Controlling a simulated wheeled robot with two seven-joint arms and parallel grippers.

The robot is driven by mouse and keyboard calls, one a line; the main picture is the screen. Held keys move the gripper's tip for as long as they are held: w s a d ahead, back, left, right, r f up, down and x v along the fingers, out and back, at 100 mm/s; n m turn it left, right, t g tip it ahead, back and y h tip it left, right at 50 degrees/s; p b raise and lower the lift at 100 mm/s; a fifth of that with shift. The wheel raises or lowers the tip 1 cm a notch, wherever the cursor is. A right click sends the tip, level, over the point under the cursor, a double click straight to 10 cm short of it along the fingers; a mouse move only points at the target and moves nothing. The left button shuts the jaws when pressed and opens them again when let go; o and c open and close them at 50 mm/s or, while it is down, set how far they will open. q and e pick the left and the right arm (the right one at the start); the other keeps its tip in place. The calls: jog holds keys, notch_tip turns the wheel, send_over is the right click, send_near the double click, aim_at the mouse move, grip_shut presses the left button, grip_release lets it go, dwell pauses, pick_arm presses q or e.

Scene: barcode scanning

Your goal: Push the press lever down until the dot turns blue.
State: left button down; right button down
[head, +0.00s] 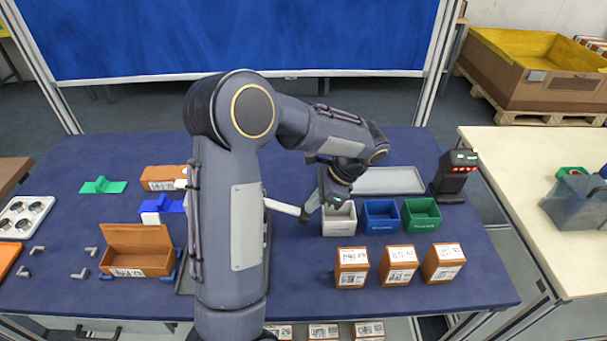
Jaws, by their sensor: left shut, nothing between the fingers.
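A pale bar, which looks like the press lever (283,207), sticks out to the right from behind my left arm and tilts slightly down to a dark end. The press body is mostly hidden behind my arm; a dark base edge shows beside it. I cannot see the dot. My left gripper (312,205) is shut and empty at the dark end of the lever, just left of the white bin. I cannot tell whether it touches the lever. My right gripper is not in view.
White (339,229), blue (381,224) and green (421,223) bins stand right of the gripper, with labelled boxes (398,277) in front. A scanner with red lights (456,178) stands at right. An open brown box (137,261) sits at left.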

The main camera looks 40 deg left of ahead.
pick_arm(q)
jog(key=shift+s+f+g, duration=0.35)
jog(key=shift+f+g, duration=0.05)
jog(key=shift+f, duration=0.45)
dwell(0.7)
dwell(0.4)
jog(key=v, duration=0.9)
jog(key=shift+a+r, duration=0.1)
jog(key=shift+a, duration=0.05)
